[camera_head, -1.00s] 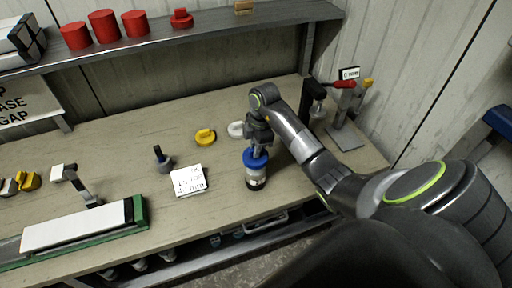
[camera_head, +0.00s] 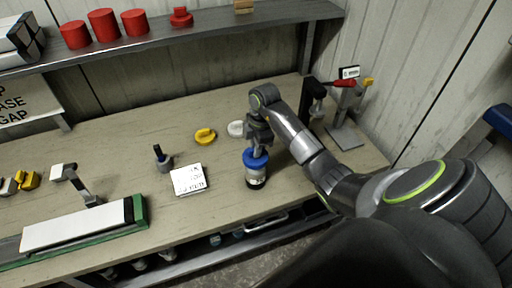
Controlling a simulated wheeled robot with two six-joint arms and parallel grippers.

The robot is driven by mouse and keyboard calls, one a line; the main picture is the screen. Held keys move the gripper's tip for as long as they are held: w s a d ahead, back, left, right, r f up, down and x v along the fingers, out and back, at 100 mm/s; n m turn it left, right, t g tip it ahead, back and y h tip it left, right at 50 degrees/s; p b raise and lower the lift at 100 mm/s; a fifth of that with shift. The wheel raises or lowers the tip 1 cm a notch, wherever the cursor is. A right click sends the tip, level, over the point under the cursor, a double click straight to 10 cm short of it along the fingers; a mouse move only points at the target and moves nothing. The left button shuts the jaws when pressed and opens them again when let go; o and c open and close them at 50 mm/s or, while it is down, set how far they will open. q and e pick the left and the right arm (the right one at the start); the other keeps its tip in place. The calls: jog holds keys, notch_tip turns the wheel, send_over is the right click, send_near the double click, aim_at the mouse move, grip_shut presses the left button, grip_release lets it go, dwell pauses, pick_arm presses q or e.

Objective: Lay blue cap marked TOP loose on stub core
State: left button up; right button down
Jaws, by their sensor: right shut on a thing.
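The blue cap (camera_head: 255,158) is at the top of the short stub core (camera_head: 255,179), which stands upright near the front of the bench. The cap covers the core's top end; I cannot tell whether it rests fully on it. Its TOP mark is not readable. My right gripper (camera_head: 256,147) points down directly above the core and is shut on the cap, with the fingertips partly hidden by the wrist. My left gripper does not show.
A white note card (camera_head: 188,179) lies left of the core. A yellow cap (camera_head: 205,136) and a white cap (camera_head: 236,129) lie behind. A grey holder (camera_head: 163,159) stands further left, and a green-edged tray (camera_head: 139,211) lies front left. A stand (camera_head: 345,136) is at the right.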

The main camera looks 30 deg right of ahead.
jog(key=shift+f, duration=0.4)
jog(key=c, duration=1.3)
grip_release()
jog(key=shift+c, duration=0.2)
jog(key=shift+o, duration=0.4)
jog(key=o, duration=0.4)
